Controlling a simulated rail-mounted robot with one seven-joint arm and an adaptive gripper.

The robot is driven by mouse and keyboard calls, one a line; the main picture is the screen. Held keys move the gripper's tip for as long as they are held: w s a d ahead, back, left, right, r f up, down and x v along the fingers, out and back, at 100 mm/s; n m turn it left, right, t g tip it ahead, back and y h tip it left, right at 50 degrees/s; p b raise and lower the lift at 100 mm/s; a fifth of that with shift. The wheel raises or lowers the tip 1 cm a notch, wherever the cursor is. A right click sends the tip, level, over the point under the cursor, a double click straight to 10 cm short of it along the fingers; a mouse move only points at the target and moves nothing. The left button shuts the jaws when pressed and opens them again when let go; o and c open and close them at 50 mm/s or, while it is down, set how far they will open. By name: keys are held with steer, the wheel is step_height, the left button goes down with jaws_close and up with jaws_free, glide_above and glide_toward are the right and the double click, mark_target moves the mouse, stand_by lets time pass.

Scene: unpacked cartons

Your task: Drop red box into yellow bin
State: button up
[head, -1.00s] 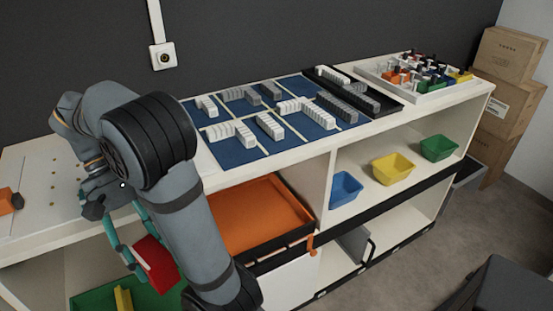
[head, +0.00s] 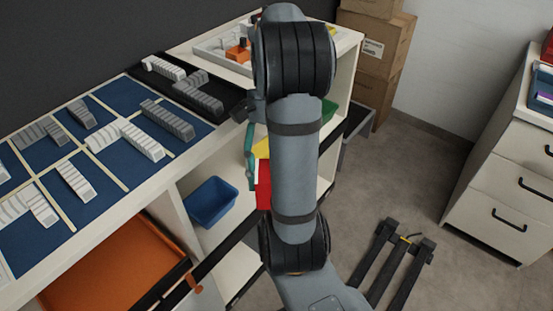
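The red box (head: 263,185) shows as a narrow strip at the left edge of my arm; the rest is hidden behind it. My gripper (head: 252,172) shows one teal finger along the box's left side; its other finger is hidden. The box has travelled with the gripper, so it is held. The yellow bin (head: 261,148) is on the shelf, mostly covered by my arm, with a small part showing just above the red box. How high the box is relative to the bin cannot be told.
A blue bin (head: 211,202) stands left of the yellow one, and a green bin (head: 328,110) shows partly to the right. An orange tray (head: 115,265) is at lower left. Cartons (head: 376,45) are stacked behind. A drawer cabinet (head: 505,170) stands right, across open floor.

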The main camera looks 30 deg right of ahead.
steer(key=w+d+f+m+t, duration=0.3)
steer(key=d+f+m+t, duration=0.15)
steer(key=d+m, duration=0.4)
steer(key=w+d+f+m+t, duration=0.3)
steer(key=d+f+m, duration=0.35)
steer(key=m, duration=0.25)
steer(key=w+d+f+m+t, duration=0.3)
steer(key=d+f+m, duration=0.2)
steer(key=d+m, duration=0.3)
steer(key=w+a+f+t+b, duration=0.1)
steer(key=w+a+t, duration=0.15)
steer(key=w, duration=0.75)
steer(key=w+a+f+t+b, duration=0.1)
steer(key=w+a, duration=0.3)
steer(key=w, duration=0.5)
steer(key=shift+m, duration=0.25)
steer(key=f, duration=0.2)
steer(key=w+f+b, duration=0.1)
steer(key=f, duration=0.1)
steer(key=w+a+f, duration=0.1)
steer(key=f, duration=0.1)
steer(key=shift+a+f+b, duration=0.1)
steer(key=shift+f+b, duration=0.25)
steer(key=shift+b, duration=0.05)
steer(key=shift+w+a+f+g+h+p, duration=0.15)
steer(key=shift+w+g+p, duration=0.3)
steer(key=shift+g+p, duration=0.5)
steer(key=shift+w+a+f+g+h+p, duration=0.2)
steer(key=shift+w+g+p, duration=0.35)
steer(key=shift+p, duration=0.65)
